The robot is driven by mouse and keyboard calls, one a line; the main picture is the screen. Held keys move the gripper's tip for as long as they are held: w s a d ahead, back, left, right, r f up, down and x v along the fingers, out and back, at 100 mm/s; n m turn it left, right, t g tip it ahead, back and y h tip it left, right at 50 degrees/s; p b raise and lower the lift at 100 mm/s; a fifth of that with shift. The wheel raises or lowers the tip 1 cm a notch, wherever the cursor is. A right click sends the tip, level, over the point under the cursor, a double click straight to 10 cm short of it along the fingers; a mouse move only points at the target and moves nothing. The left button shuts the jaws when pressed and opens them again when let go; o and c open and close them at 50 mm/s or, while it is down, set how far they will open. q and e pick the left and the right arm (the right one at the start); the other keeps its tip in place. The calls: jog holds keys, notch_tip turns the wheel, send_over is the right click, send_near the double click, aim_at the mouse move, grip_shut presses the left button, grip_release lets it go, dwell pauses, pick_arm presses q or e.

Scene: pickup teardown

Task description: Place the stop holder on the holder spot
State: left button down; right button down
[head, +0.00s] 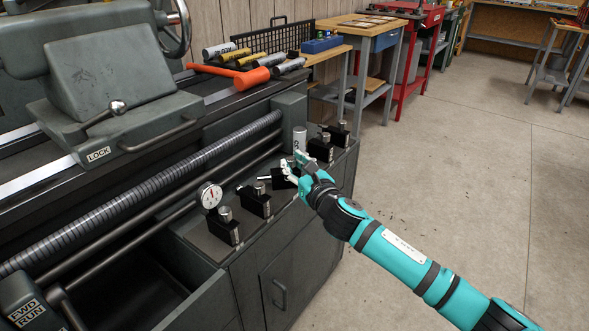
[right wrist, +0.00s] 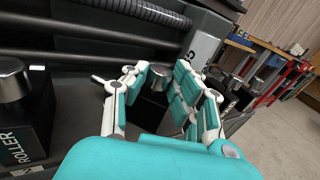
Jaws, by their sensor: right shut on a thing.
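The stop holder, a black block (head: 283,179) with a silver rod out of its left side, is at my right gripper (head: 293,165) above the cabinet top. In the right wrist view the black block (right wrist: 151,108) lies between the teal-padded fingers of the right gripper (right wrist: 160,85), which are shut on it. Its rod (right wrist: 101,80) points left and a silver knob (right wrist: 161,71) tops it. I read no label on it. I cannot tell whether it touches the surface below. I cannot make out a marked holder spot. My left gripper is not in view.
Black holders stand nearby: one with a dial gauge (head: 223,226), one labelled ROLLER (right wrist: 17,143), and two farther back (head: 320,149) (head: 337,133). A grey cylinder (head: 299,138) stands behind the gripper. The lathe's ribbed screw (head: 150,190) runs left. Floor on the right is clear.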

jog(key=c, duration=1.1)
grip_release()
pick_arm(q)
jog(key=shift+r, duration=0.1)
pick_arm(e)
jog(key=shift+o, duration=0.2)
jog(key=shift+s, duration=0.15)
